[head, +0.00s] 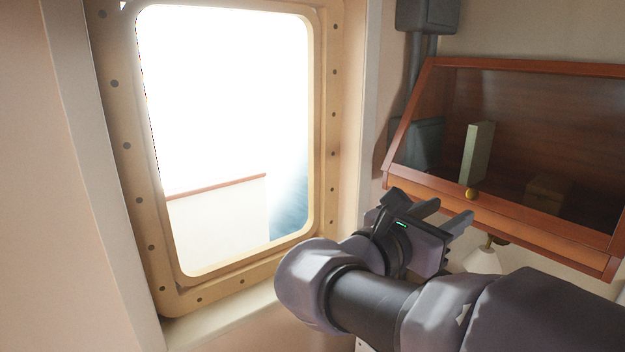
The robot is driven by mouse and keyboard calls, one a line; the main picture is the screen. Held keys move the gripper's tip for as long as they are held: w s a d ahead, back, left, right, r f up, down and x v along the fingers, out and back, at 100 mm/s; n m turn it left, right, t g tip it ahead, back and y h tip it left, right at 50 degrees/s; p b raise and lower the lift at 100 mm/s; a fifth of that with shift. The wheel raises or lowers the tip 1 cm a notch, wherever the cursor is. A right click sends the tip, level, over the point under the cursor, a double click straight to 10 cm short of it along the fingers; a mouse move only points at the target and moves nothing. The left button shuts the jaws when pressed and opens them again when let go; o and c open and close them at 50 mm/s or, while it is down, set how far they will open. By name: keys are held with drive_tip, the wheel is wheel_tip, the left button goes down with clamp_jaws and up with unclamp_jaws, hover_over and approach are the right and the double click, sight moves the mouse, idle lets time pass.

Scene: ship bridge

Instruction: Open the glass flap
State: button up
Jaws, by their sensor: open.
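The glass flap (570,125) is the sloped, wood-framed front of a reddish-brown wall cabinet at the right. It looks closed. A small round brass knob (471,194) sits on its lower frame. Through the glass I see a pale upright book-like object (477,153) and a low brown box (547,193). My gripper (450,213) is open and empty. Its two dark fingers point right and slightly up, just below and left of the knob in the picture. Whether a finger touches the cabinet I cannot tell. The arm hides part of the area below the cabinet.
A bright window (225,130) with a bolted tan frame fills the left. A dark grey box with conduits (426,15) is on the wall left of and above the cabinet. A pale lamp-like object with a brass fitting (484,260) is under the cabinet, close to my gripper.

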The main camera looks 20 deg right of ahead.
sight(470, 196)
drive_tip(key=p+x, duration=0.1)
drive_tip(key=x, duration=0.7)
drive_tip(key=shift+w+d, duration=0.3)
drive_tip(key=shift+w, duration=0.05)
drive_tip(key=shift+w+d, duration=0.15)
drive_tip(key=shift+w, duration=0.15)
clamp_jaws()
drive_tip(key=shift+f, duration=0.1)
idle(0.5)
